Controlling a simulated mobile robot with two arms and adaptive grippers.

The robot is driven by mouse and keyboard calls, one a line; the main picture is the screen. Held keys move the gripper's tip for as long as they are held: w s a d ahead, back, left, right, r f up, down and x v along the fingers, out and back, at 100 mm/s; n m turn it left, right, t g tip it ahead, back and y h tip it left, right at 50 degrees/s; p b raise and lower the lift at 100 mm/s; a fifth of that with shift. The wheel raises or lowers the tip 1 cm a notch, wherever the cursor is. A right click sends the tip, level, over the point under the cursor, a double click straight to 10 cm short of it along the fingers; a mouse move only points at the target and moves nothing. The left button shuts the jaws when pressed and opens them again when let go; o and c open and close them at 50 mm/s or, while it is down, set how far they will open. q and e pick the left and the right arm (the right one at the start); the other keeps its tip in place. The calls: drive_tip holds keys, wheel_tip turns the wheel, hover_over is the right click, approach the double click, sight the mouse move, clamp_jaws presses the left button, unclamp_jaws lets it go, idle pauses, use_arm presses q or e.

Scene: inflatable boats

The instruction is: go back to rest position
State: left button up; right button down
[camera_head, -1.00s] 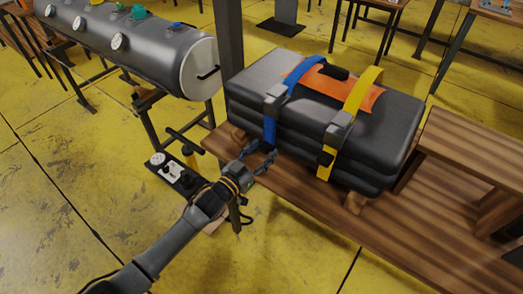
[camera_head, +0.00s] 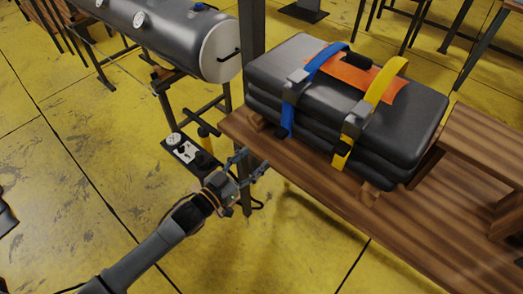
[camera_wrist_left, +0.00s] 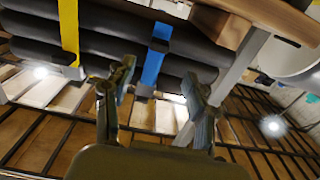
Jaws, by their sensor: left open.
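My left gripper (camera_head: 251,163) is open and empty, just off the near left edge of the wooden bench (camera_head: 310,185). Its two fingers also show apart in the left wrist view (camera_wrist_left: 160,80). A folded grey inflatable boat (camera_head: 405,125) lies on the bench, bound with a blue strap (camera_head: 323,62) and a yellow strap (camera_head: 380,85). Both fingers are clear of the straps. In the left wrist view, the blue strap (camera_wrist_left: 155,60) appears between the fingers, beyond them.
A dark post (camera_head: 252,50) stands behind the bench's left end. A grey tank (camera_head: 175,35) on a stand is at the upper left, with a small gauge panel (camera_head: 187,152) below it. A wooden step (camera_head: 490,150) is at the right. Yellow floor at the lower left is open.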

use_arm(q)
drive_tip(key=shift+s+a, duration=0.2)
drive_tip(key=shift+s, duration=0.05)
idle(0.3)
